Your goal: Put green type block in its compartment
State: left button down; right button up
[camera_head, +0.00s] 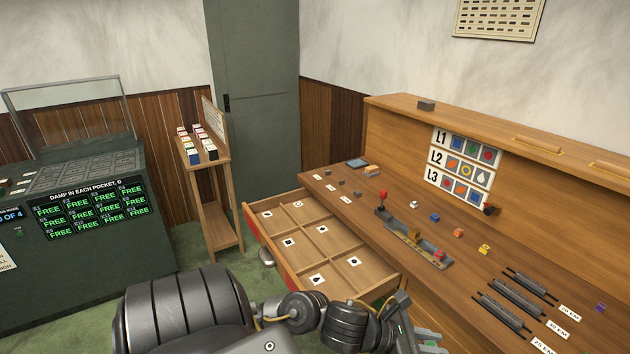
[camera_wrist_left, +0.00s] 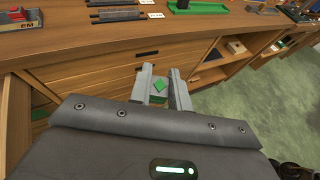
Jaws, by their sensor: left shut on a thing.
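My left gripper (camera_head: 418,337) is at the bottom of the head view, in front of the cabinet and to the right of the open drawer. In the left wrist view, the gripper (camera_wrist_left: 162,90) is shut on the green type block (camera_wrist_left: 157,85), which has a green diamond mark on its face. The open drawer (camera_head: 284,270) has several wooden compartments, each with a small card bearing a dark symbol. The symbols are too small to read surely. The drawer is beyond the gripper, apart from it. My right gripper is out of view.
On the worktop (camera_head: 380,183) are a composing tray (camera_head: 415,240) with a red-knobbed lever, several small coloured blocks, and dark racks (camera_head: 515,300) on the right. A chart (camera_head: 462,168) stands at the back. A narrow stand (camera_head: 212,165) is beyond the drawer; a dark console (camera_head: 95,210) is left.

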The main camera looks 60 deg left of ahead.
aim_at(336, 242)
jog(key=k, duration=0.1)
jog(key=u, duration=3.05)
jog(key=i, duration=3.9)
jog(key=z, duration=4.7)
